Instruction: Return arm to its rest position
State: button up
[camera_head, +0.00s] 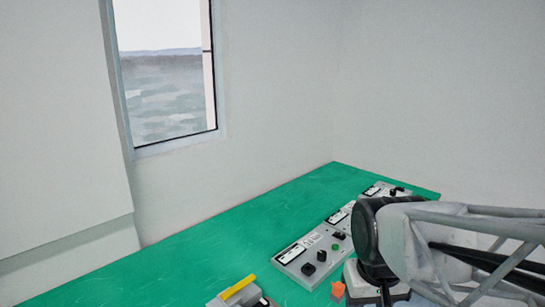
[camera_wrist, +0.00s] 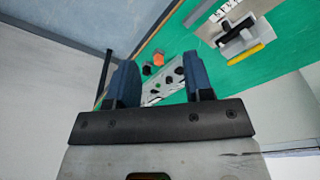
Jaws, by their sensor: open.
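My gripper (camera_wrist: 160,62) shows in the wrist view with its two blue fingers spread apart. Nothing is held between them. Past the fingers, the green table (camera_wrist: 287,62) shows at a distance, with a small orange block and a control panel in the gap. In the head view my arm reaches in from the right over the right part of the green table (camera_head: 190,257). My gripper's fingertips cannot be made out there.
Grey control panels (camera_head: 291,254) with knobs run along the table's right part, partly behind my arm. An orange block (camera_head: 338,290) lies near them. A grey device with a yellow bar (camera_head: 238,287) stands at the front. The left of the table is clear; walls stand behind.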

jog(key=shift+m+t, duration=0.3)
jog(key=shift+t, duration=0.2)
jog(key=shift+s+d+r, duration=0.15)
jog(key=shift+s+d, duration=0.15)
jog(key=shift+s, duration=0.5)
jog(key=shift+s+d+r, duration=0.1)
jog(key=shift+s+d, duration=0.25)
jog(key=shift+s, duration=0.4)
jog(key=shift+s+d+r, duration=0.15)
jog(key=shift+s+d, duration=0.15)
jog(key=shift+s, duration=0.5)
